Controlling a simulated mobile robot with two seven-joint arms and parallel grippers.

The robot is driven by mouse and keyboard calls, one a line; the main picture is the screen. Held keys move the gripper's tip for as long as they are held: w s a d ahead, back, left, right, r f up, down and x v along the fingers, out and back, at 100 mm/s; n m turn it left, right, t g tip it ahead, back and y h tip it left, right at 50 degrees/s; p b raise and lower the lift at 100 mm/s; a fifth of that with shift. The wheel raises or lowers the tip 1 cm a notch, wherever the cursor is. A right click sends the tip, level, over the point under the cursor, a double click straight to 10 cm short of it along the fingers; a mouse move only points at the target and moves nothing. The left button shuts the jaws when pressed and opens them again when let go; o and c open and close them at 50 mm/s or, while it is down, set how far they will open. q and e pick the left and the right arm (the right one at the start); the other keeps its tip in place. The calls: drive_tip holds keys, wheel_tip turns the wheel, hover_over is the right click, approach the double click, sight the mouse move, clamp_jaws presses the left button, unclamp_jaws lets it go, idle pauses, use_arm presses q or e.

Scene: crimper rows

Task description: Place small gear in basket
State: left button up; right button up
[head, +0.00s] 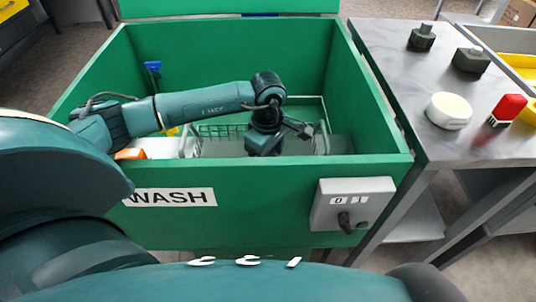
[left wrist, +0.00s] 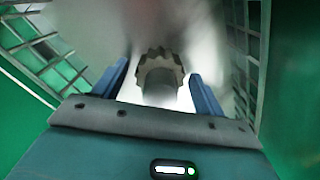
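The small gear (left wrist: 160,70), grey-brown and toothed with a round shaft, shows in the left wrist view between the blue fingers of my left gripper (left wrist: 158,82). A gap shows on each side of the gear, so the fingers are open. The wire basket has its mesh walls (left wrist: 247,50) on both sides in this view. In the head view my left gripper (head: 265,142) points down inside the green wash box, over the basket (head: 220,130). The gear is hidden there. Whether it rests on the basket floor is unclear. My right gripper is not in view.
The green wash box (head: 270,205) has high walls and a switch panel (head: 352,204) on its front. An orange item (head: 130,153) and a blue item (head: 153,67) are inside. The grey table (head: 385,50) at right holds a white cylinder (head: 449,110), a red-topped part (head: 507,109) and dark blocks.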

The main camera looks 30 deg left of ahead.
use_arm(q)
drive_tip(key=shift+r, duration=0.1)
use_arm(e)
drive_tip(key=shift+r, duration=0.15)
use_arm(q)
drive_tip(key=shift+r, duration=0.25)
wheel_tip(320, 180, up, 11)
drive_tip(key=shift+r+p, duration=0.15)
drive_tip(key=shift+p, duration=0.85)
drive_tip(key=shift+r, duration=0.2)
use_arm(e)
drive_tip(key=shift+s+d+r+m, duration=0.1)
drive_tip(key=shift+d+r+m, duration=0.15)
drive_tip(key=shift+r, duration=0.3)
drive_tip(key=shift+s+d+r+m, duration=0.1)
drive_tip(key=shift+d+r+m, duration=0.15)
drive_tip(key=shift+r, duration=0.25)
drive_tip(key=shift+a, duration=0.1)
